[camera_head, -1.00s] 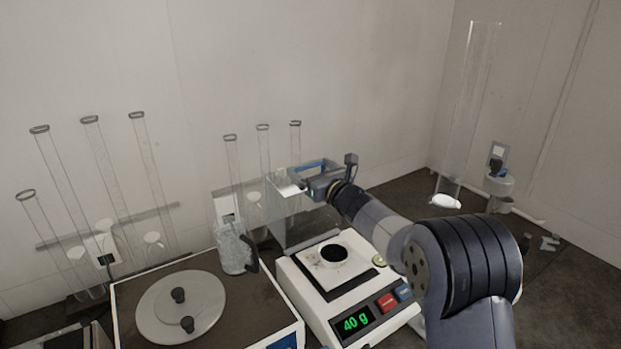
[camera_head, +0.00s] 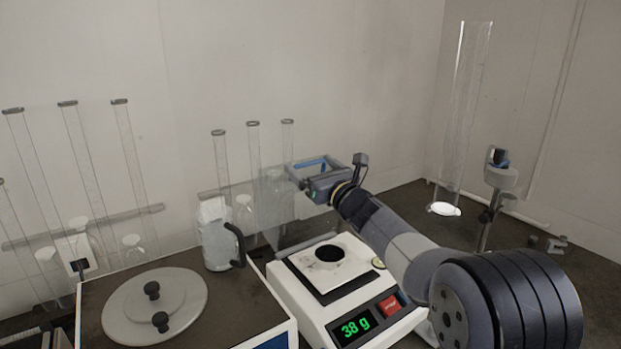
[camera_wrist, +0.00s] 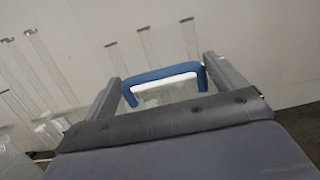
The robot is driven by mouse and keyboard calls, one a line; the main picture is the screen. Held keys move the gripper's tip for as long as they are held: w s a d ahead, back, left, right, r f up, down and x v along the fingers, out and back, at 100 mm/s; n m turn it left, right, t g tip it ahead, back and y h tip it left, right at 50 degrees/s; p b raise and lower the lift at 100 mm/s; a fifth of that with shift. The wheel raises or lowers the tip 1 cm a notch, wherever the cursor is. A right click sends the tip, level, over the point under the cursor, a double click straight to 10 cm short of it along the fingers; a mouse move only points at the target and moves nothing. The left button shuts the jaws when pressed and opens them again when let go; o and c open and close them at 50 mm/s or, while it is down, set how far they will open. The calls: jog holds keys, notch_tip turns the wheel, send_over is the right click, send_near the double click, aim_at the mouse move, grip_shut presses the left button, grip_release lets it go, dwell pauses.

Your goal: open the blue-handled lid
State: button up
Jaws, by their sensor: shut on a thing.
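My gripper (camera_head: 311,178) is shut on the blue handle (camera_head: 313,164) of the clear lid (camera_head: 283,222), above the back of the scale (camera_head: 302,317). In the wrist view, the blue handle (camera_wrist: 162,74) lies between my two fingers (camera_wrist: 162,86), with part of the clear lid showing beneath it. The green display reads 38 g.
A clear jug with a black handle (camera_head: 217,240) stands left of the scale. A round grey lid with two black knobs (camera_head: 152,309) sits on the machine at front left. Tall clear tubes (camera_head: 92,170) line the wall, and another (camera_head: 463,110) stands at right.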

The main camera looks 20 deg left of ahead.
jog(key=shift+d, duration=0.15)
jog(key=o, duration=1.1)
jog(key=b+v, duration=0.3)
jog(key=v, duration=0.7)
jog(key=shift+s+d, duration=0.25)
jog(key=shift+d, duration=0.05)
jog(key=shift+w+a, duration=0.1)
jog(key=p+x, duration=0.3)
jog(key=x, duration=0.8)
jog(key=shift+p, duration=0.55)
